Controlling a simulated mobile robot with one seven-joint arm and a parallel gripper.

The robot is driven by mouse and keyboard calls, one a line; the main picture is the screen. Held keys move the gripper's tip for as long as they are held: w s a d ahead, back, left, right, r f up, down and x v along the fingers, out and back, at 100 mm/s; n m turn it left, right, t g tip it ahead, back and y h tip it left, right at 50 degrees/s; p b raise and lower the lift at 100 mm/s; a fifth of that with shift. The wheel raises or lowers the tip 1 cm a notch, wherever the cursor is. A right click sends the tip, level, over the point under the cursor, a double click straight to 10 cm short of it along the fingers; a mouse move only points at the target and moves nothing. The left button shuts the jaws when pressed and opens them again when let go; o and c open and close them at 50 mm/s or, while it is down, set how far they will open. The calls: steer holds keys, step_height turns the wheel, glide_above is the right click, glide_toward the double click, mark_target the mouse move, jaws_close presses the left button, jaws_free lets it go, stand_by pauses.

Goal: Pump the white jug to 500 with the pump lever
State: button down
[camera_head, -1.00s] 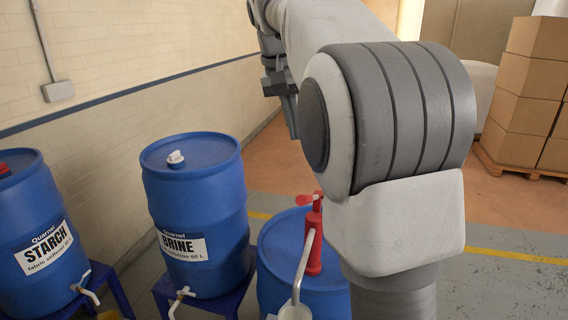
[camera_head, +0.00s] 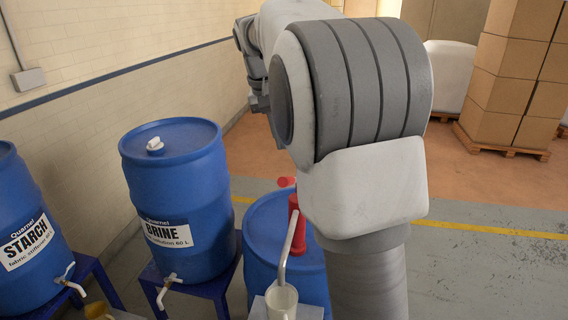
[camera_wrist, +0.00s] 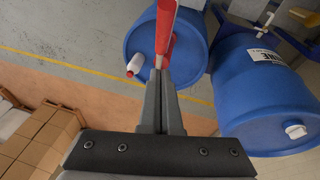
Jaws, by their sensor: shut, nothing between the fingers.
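The white jug (camera_head: 282,300) stands upright under the pump's bent grey spout (camera_head: 289,250), cut off at the bottom of the head view. Its reading is not visible. The red hand pump (camera_head: 297,222) rises from the top of a blue barrel (camera_head: 262,238), and part of its red lever (camera_head: 285,182) shows beside my arm. In the wrist view a red pump part (camera_wrist: 166,28) lies just beyond my fingertips; I cannot tell whether they touch. My gripper (camera_wrist: 161,80) is shut and empty, over the pump barrel. In the head view my arm hides the fingertips.
The BRINE barrel (camera_head: 175,190) and STARCH barrel (camera_head: 22,225) stand on blue stands to the left, with white taps. A wall runs along the left. Stacked cartons (camera_head: 510,85) on a pallet stand at the back right. The floor (camera_head: 480,270) at the right is clear.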

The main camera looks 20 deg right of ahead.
steer(key=f, duration=0.2)
steer(key=s+f, duration=0.1)
steer(key=shift+d+f, duration=0.1)
steer(key=shift+f, duration=0.25)
steer(key=shift+s+f, duration=0.45)
steer(key=shift+f, duration=0.35)
